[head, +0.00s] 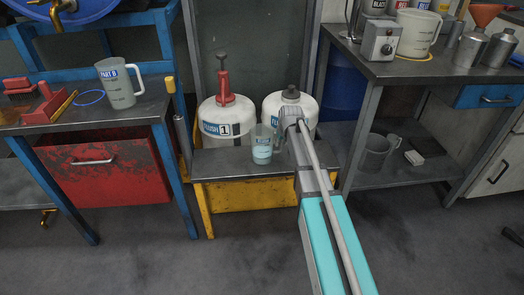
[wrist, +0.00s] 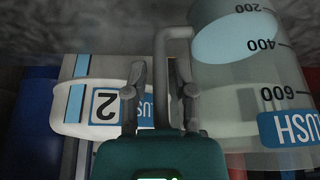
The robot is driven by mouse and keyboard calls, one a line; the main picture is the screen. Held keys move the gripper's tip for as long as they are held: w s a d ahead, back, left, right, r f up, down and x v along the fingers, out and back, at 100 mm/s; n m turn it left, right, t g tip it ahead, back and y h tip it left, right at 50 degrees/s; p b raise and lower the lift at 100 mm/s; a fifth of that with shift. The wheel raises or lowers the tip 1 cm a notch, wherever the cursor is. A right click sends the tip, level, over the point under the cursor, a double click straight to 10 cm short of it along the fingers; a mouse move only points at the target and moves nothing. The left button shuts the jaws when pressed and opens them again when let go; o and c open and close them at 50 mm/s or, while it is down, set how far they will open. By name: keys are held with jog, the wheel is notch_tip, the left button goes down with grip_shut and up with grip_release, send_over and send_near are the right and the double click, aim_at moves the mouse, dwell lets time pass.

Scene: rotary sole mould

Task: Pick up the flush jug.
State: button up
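The flush jug (head: 262,150) is a clear measuring jug with pale blue liquid, upright at the front of the low bench in the head view. In the wrist view the jug (wrist: 250,85) fills the right side, upside down in the picture, with its scale and blue label showing. Its grey handle (wrist: 161,75) runs down between my two fingers. My gripper (wrist: 158,88) is open around the handle, with a visible gap at the left finger; the right finger is close to the handle or touching it. In the head view my wrist hides the fingertips.
Two white flush drums, one with a red pump (head: 223,85) and one (head: 291,104) with a dark cap, stand behind the jug. A PART B jug (head: 118,88) stands on the left bench. The right bench (head: 400,70) is crowded. Another jug (head: 376,155) sits on its lower shelf.

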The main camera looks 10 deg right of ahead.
dwell(0.5)
grip_shut()
